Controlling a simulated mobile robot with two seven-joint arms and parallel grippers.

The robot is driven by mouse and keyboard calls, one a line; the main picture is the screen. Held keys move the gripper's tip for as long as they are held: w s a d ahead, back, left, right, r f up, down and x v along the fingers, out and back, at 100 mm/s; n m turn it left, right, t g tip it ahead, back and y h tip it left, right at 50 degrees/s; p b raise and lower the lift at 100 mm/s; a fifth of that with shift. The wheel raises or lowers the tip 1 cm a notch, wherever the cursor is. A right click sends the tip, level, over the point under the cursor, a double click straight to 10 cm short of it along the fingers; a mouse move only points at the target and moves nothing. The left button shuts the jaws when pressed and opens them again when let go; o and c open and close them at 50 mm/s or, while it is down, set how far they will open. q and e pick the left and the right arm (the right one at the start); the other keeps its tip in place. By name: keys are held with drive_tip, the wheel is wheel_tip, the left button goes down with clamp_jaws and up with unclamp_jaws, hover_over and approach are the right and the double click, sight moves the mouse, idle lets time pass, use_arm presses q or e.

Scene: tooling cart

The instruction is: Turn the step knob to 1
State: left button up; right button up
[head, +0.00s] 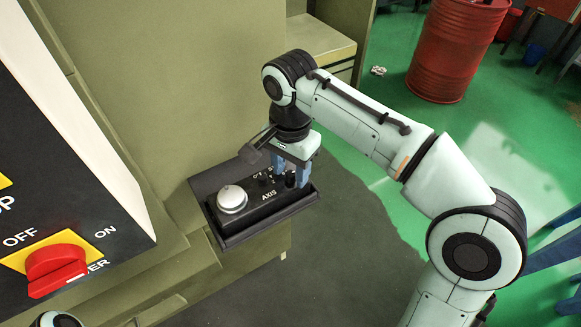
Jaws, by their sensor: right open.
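A black control box (262,207) with a round white handwheel (232,198) sits on a dark tray in the middle of the head view. The word AXIS is printed near its front edge. A small dark knob (290,180) shows at the box's right end, partly hidden by my right gripper (290,174). The gripper points down with its blue fingers open on either side of that knob. I cannot tell whether they touch it. The step label and the knob's pointer are not readable. My left gripper is not in view.
A dark tray (226,243) carries the box and juts out from the olive machine body (150,85). A black panel with a red power switch (56,268) on yellow stands at the left.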

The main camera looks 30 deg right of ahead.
clamp_jaws()
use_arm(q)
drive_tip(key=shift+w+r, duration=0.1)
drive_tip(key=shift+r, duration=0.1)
use_arm(e)
drive_tip(key=shift+n, duration=0.3)
drive_tip(key=n+p, duration=0.2)
drive_tip(key=n, duration=0.1)
drive_tip(key=shift+r, duration=0.1)
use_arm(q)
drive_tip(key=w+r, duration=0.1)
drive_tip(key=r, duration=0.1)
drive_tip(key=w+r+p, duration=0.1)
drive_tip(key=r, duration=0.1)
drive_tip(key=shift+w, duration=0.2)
use_arm(e)
drive_tip(key=n, duration=0.5)
use_arm(q)
drive_tip(key=shift+p, duration=0.3)
use_arm(e)
unclamp_jaws()
